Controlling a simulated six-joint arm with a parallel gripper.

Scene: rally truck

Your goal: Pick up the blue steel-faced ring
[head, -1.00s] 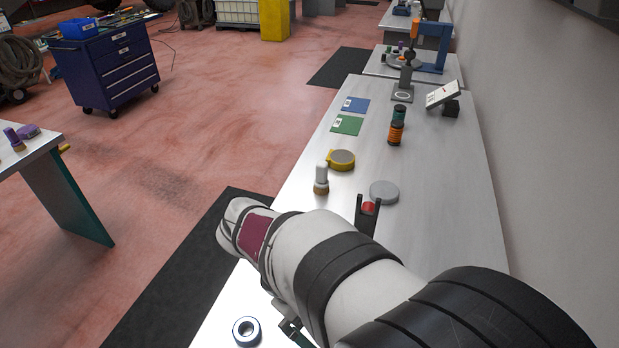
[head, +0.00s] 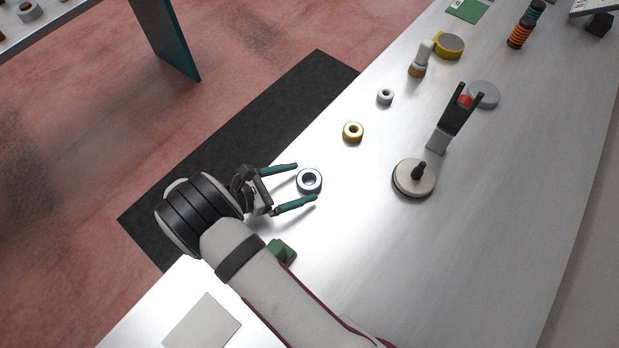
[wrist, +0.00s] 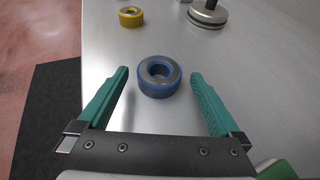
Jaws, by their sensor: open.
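The blue steel-faced ring (head: 309,181) lies flat on the bench, near its left edge. In the wrist view the ring (wrist: 159,76) shows a blue side and a grey metal face with a dark hole. My gripper (head: 306,183) is open, with teal fingers on either side of the ring in the head view. In the wrist view my gripper (wrist: 159,72) has its fingertips to the left and right of the ring, with a gap on both sides. Whether the fingers are down at the ring's height is hard to tell.
A yellow ring (head: 353,132) and a small grey ring (head: 385,97) lie beyond the blue one. A round disc with a black knob (head: 414,179) and a dark fork-shaped stand (head: 457,112) are to the right. A green block (head: 282,251) sits near my arm.

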